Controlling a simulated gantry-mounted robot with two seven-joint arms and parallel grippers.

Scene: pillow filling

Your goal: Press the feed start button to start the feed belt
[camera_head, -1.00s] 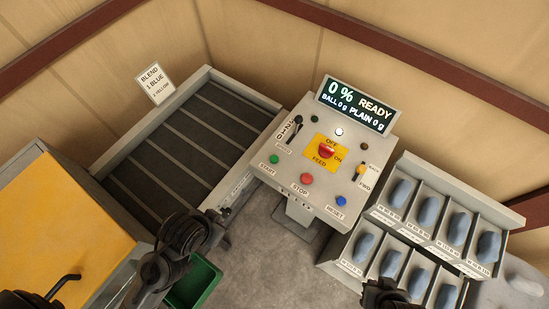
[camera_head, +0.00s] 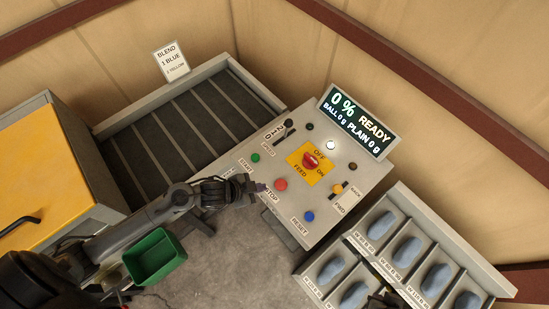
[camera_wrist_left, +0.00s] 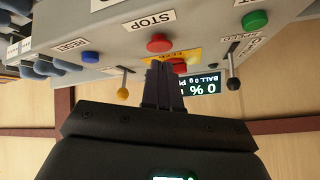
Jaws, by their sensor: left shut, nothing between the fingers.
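The control panel (camera_head: 325,205) carries the green START button (camera_head: 255,157), the red STOP button (camera_head: 280,184) and the blue RESET button (camera_head: 309,216). My left gripper (camera_head: 262,187) is shut and empty at the panel's near-left edge, just left of STOP and below START. In the left wrist view its shut fingers (camera_wrist_left: 163,85) point at the panel near STOP (camera_wrist_left: 160,43); START (camera_wrist_left: 255,20) is off to the upper right. I cannot tell whether they touch anything. The feed belt (camera_head: 180,135) lies left of the panel. My right gripper (camera_head: 382,301) barely shows at the bottom edge.
The display (camera_head: 357,122) reads 0 % READY. A red knob (camera_head: 311,160) sits on a yellow FEED plate, with a yellow-knobbed lever (camera_head: 338,189) nearby. A green bin (camera_head: 154,257) is below my left arm. A rack (camera_head: 440,236) of blue-grey pieces stands right.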

